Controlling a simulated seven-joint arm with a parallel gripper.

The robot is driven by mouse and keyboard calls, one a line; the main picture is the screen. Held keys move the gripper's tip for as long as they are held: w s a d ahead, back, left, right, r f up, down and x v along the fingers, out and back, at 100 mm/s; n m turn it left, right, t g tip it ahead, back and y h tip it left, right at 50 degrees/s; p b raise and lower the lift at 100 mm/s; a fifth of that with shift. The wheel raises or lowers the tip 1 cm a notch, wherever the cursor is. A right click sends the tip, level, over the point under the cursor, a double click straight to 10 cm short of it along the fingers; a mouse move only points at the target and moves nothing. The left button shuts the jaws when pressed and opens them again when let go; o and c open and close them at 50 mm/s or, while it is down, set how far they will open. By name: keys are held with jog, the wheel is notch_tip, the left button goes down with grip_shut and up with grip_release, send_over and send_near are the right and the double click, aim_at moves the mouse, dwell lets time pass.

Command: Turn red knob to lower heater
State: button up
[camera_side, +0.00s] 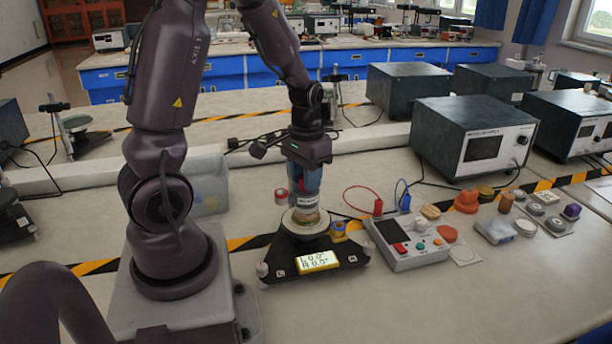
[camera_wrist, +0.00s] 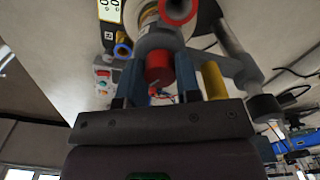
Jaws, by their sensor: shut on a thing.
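In the wrist view the red knob (camera_wrist: 158,68), a short red cylinder, sits between the two blue fingers of my gripper (camera_wrist: 161,82). In the side view my gripper (camera_side: 308,190) points down over the round top of the black apparatus (camera_side: 290,248), and its fingers are closed in. The knob cannot be made out clearly there. The apparatus has a lit yellow display (camera_side: 317,261) that seems to read L 0.0°, R 0.5°. A red ring (camera_side: 281,196) is left of the gripper and a blue-and-yellow ring (camera_side: 338,229) is low on the right.
A grey control box (camera_side: 408,243) with colored buttons and red and blue leads stands right of the apparatus. Several small colored parts (camera_side: 467,201) lie farther right. A dark instrument box (camera_side: 475,140) stands behind. The front of the bench (camera_side: 430,315) is clear.

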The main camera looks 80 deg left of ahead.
jog(key=shift+w, duration=0.1)
jog(key=o, duration=0.9)
jog(key=shift+r, duration=0.1)
notch_tip(320, 180, up, 13)
jog(key=shift+f, duration=0.1)
jog(key=s+d+r+m+t, duration=0.1)
jog(key=d+t, duration=0.1)
jog(key=d, duration=0.3)
jog(key=s+d+r+m+t, duration=0.1)
jog(key=s+d+r+m, duration=0.1)
jog(key=d, duration=0.4)
jog(key=s+d+r+m+t, duration=0.1)
jog(key=s+d+m+t, duration=0.1)
jog(key=d, duration=0.4)
jog(key=shift+s+r+t, duration=0.25)
jog(key=shift+r+t, duration=0.05)
